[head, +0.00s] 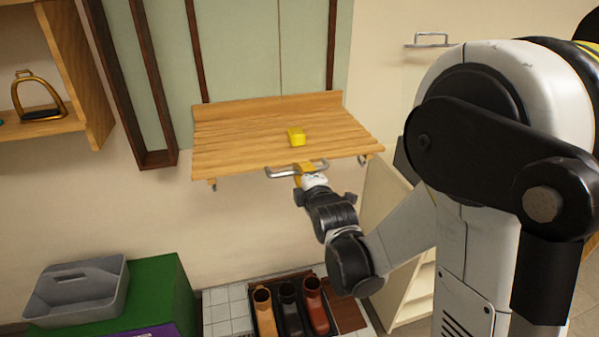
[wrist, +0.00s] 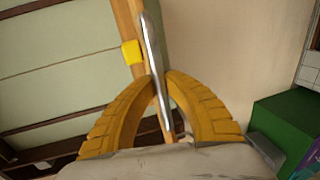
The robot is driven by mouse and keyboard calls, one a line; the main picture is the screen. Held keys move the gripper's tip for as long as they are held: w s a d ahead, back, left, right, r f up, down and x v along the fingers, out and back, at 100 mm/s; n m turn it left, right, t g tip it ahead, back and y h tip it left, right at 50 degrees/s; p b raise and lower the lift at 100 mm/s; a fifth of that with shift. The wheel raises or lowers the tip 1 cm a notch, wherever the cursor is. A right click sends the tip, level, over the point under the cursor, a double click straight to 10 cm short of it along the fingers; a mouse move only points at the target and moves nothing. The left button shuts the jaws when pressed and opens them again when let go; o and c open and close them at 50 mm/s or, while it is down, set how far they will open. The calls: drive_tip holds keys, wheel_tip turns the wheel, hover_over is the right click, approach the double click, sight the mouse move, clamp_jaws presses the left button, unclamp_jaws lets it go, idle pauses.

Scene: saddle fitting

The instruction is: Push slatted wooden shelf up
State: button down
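The slatted wooden shelf (head: 245,145) juts out from the wall, about level, with a raised wooden strip along its back. A metal bar handle (head: 283,173) is on its front edge; the handle also shows in the wrist view (wrist: 154,50), with the shelf's edge (wrist: 130,22) behind it. My gripper (head: 306,172) is at this front edge. In the wrist view its yellow fingers (wrist: 163,82) close in from both sides of the handle, with the bar between the tips. A yellow block (head: 296,137) rests on the shelf; it also shows in the wrist view (wrist: 132,52).
Dark wooden uprights (head: 150,80) stand on the wall behind. A side shelf (head: 45,128) at left holds a stirrup (head: 38,97). Below are a grey caddy (head: 80,290) on a green box (head: 165,285) and several boots (head: 290,305). A pale cabinet (head: 385,215) stands at right.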

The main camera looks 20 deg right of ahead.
wheel_tip(320, 180, up, 42)
drive_tip(key=p, duration=2.9)
drive_tip(key=shift+r, duration=0.25)
drive_tip(key=shift+w, duration=0.15)
drive_tip(key=c, duration=1.4)
unclamp_jaws()
drive_tip(key=v, duration=1.2)
